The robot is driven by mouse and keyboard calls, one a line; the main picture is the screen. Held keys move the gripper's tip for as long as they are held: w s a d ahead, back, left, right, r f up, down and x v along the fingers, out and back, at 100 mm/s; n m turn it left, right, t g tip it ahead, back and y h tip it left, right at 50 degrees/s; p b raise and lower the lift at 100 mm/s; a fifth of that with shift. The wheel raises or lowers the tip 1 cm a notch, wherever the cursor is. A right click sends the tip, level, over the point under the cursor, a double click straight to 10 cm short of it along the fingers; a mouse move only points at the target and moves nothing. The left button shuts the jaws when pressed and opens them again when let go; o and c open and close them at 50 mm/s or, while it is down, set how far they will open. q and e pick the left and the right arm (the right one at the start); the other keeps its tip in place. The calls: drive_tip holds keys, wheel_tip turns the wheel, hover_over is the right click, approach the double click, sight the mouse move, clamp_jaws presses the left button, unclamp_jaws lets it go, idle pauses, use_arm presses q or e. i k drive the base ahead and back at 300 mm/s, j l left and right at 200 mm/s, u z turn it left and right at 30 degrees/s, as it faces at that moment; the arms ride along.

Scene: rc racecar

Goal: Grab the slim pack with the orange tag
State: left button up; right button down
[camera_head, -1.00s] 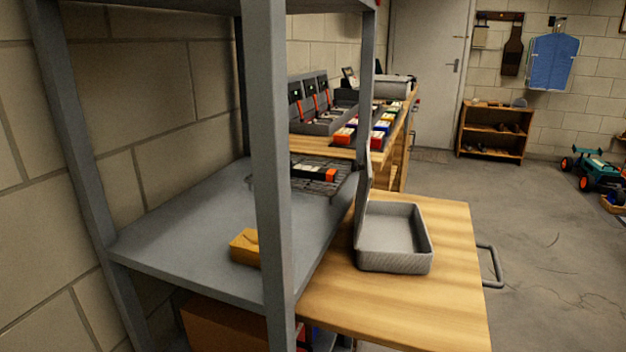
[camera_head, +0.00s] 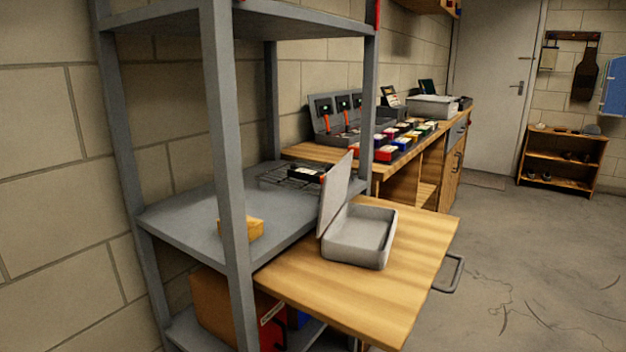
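A slim dark pack (camera_head: 305,174) lies on a wire rack (camera_head: 277,180) at the back right of the grey metal shelf (camera_head: 185,220). Its right end is close behind the raised lid of the grey case, and its orange tag is hard to make out now. Neither of my grippers is in view.
An open grey case (camera_head: 357,237) stands on a wooden pull-out board (camera_head: 400,285) beside the shelf. A yellow block (camera_head: 242,228) sits behind the front shelf post (camera_head: 225,150). A workbench (camera_head: 330,154) behind holds chargers (camera_head: 335,118) and several coloured packs (camera_head: 400,138). Floor on the right is clear.

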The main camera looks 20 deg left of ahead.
sight(318, 177)
drive_tip(key=i+l+u, duration=0.2)
drive_tip(key=l, duration=0.35)
drive_tip(key=l+u, duration=0.2)
drive_tip(key=l, duration=0.35)
drive_tip(key=i+l+u, duration=0.15)
drive_tip(key=l, duration=0.2)
drive_tip(key=i+l+u, duration=0.15)
drive_tip(key=l, duration=0.2)
drive_tip(key=i+l+u, duration=0.15)
drive_tip(key=l, duration=0.2)
drive_tip(key=i+l+u, duration=0.15)
drive_tip(key=l, duration=0.2)
drive_tip(key=i+l+u, duration=0.25)
drive_tip(key=l, duration=0.45)
drive_tip(key=i+l+u, duration=0.1)
drive_tip(key=i+l, duration=0.15)
drive_tip(key=i+l+u, duration=0.15)
drive_tip(key=l, duration=0.35)
drive_tip(key=l+u, duration=0.1)
drive_tip(key=l, duration=0.3)
drive_tip(key=i+l+u, duration=0.15)
drive_tip(key=l, duration=0.2)
drive_tip(key=i+l+u, duration=0.15)
drive_tip(key=l, duration=0.2)
drive_tip(key=i+l+u, duration=0.15)
drive_tip(key=l, duration=0.25)
